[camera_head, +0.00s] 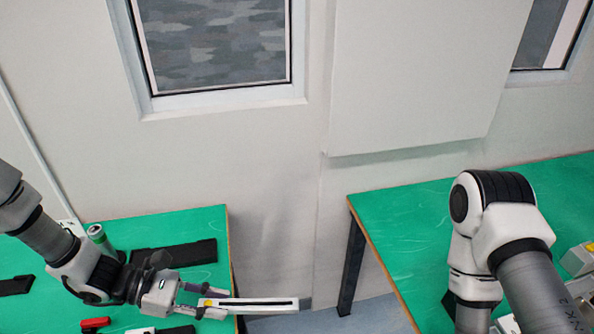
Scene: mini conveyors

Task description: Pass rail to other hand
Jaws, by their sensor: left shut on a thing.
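The rail (255,304) is a long white bar with a dark slot and a yellow spot near its held end. My left gripper (207,301) is shut on that left end. The rail points right, roughly level, and sticks out past the right edge of the left green table over the gap. My right arm comes in from the right above the other green table. Its gripper is out of view, so I cannot tell its state.
A white-and-yellow object (577,261) stands at far right.

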